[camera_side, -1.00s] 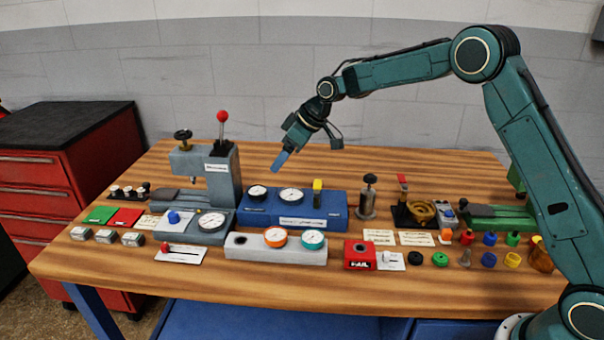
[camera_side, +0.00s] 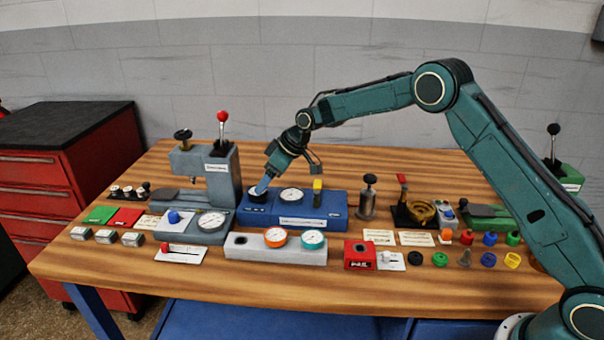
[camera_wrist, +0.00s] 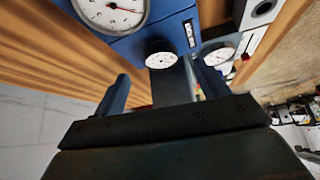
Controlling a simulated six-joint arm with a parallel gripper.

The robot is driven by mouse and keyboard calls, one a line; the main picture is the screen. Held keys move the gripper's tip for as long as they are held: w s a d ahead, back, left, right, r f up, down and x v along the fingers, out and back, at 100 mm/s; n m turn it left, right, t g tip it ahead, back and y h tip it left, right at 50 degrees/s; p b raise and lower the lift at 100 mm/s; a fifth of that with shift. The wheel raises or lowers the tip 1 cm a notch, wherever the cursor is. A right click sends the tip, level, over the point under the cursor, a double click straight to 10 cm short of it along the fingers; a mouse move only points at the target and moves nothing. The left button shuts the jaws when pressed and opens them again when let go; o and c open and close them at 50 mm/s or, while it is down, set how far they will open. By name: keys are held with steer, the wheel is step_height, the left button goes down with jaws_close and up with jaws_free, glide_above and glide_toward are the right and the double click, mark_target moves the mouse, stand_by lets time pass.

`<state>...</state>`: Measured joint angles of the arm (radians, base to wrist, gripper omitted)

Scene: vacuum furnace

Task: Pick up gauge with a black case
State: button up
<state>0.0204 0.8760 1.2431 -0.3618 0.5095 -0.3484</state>
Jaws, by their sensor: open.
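The gauge with a black case (camera_side: 257,192) has a white dial and sits at the left end of the blue block (camera_side: 330,210). In the side view my gripper (camera_side: 262,187) is right above it, and its fingers partly cover the gauge. In the wrist view the small white dial (camera_wrist: 161,60) lies just beyond the fingertips, roughly between the two blue fingers of my open gripper (camera_wrist: 160,72). I cannot tell whether the fingers touch the case.
A larger white gauge (camera_side: 291,195) sits to the right on the same block. A grey press (camera_side: 222,170) with a red-knobbed lever stands close on the left. Orange (camera_side: 275,237) and teal (camera_side: 313,239) gauges sit on a grey block in front. The table behind is clear.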

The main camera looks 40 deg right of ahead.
mark_target(258, 199)
steer(key=shift+x, duration=2.6)
steer(key=shift+a, duration=0.1)
steer(key=shift+c, duration=0.4)
steer(key=shift+r, duration=0.1)
steer(key=c, duration=1)
